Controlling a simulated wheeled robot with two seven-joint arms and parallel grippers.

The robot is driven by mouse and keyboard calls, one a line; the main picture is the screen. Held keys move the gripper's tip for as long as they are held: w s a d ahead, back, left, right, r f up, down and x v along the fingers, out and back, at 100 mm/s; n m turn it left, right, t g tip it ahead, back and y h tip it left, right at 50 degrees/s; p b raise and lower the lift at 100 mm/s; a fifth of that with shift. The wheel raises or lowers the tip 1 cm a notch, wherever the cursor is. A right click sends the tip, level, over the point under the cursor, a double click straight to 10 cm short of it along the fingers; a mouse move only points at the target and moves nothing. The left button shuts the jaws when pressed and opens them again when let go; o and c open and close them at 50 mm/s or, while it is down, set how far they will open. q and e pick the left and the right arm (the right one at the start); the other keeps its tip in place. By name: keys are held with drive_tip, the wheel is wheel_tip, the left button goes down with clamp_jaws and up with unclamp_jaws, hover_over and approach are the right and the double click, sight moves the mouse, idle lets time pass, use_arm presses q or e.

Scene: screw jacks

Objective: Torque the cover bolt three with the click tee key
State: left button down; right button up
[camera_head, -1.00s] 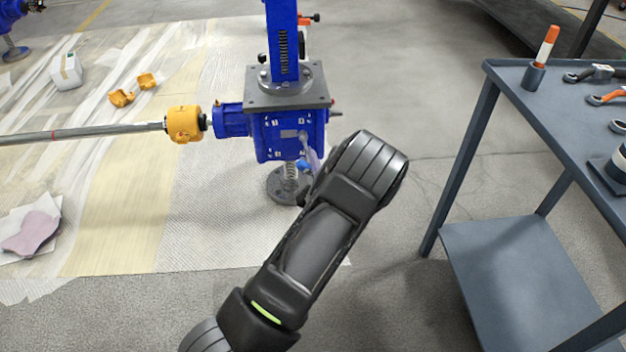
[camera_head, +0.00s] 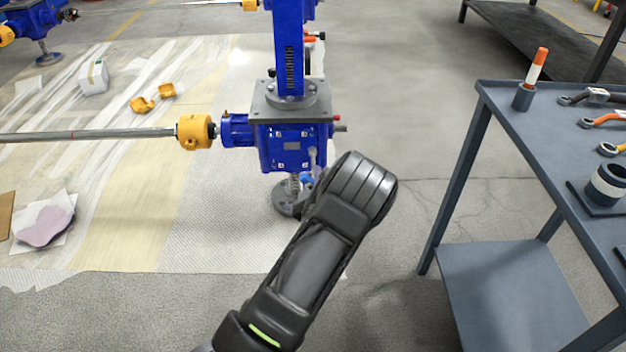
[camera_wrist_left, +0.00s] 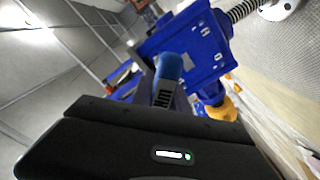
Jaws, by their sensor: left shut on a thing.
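The blue screw jack gearbox (camera_head: 268,152) stands in the middle of the head view, with small bolts around its front cover. It fills the upper right of the left wrist view (camera_wrist_left: 200,48). My left gripper (camera_head: 308,184) is just in front of the jack's lower right side, partly hidden by my wrist. It is shut on the tee key, whose blue handle (camera_wrist_left: 168,68) shows in the left wrist view. The key's thin grey shaft (camera_head: 313,158) rises beside the cover's right edge. Whether its tip touches a bolt is unclear. My right gripper is out of view.
A yellow coupling (camera_head: 194,131) and long shaft (camera_head: 90,135) extend left from the jack. A grey tool cart (camera_head: 545,130) stands at right, carrying an orange-white marker (camera_head: 537,68) and wrenches. Open floor lies between jack and cart.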

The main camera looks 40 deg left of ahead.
sight(312, 156)
use_arm(q)
drive_tip(key=b+x, duration=0.1)
drive_tip(key=x, duration=0.5)
drive_tip(key=shift+w+a, duration=0.1)
drive_tip(key=shift+w, duration=0.05)
drive_tip(key=n, duration=0.2)
drive_tip(key=shift+r+n, duration=0.1)
drive_tip(key=shift+n, duration=0.3)
drive_tip(key=n+b, duration=0.1)
drive_tip(key=n, duration=0.1)
drive_tip(key=f+n+b, duration=0.1)
drive_tip(key=n+b, duration=0.1)
drive_tip(key=shift+s+n, duration=0.2)
drive_tip(key=shift+n, duration=0.1)
drive_tip(key=shift+r+n+b, duration=0.2)
drive_tip(key=shift+n+b, duration=0.7)
drive_tip(key=shift+n, duration=0.1)
drive_tip(key=shift+r+n, duration=0.2)
drive_tip(key=shift+n, duration=0.1)
drive_tip(key=shift+x, duration=0.8)
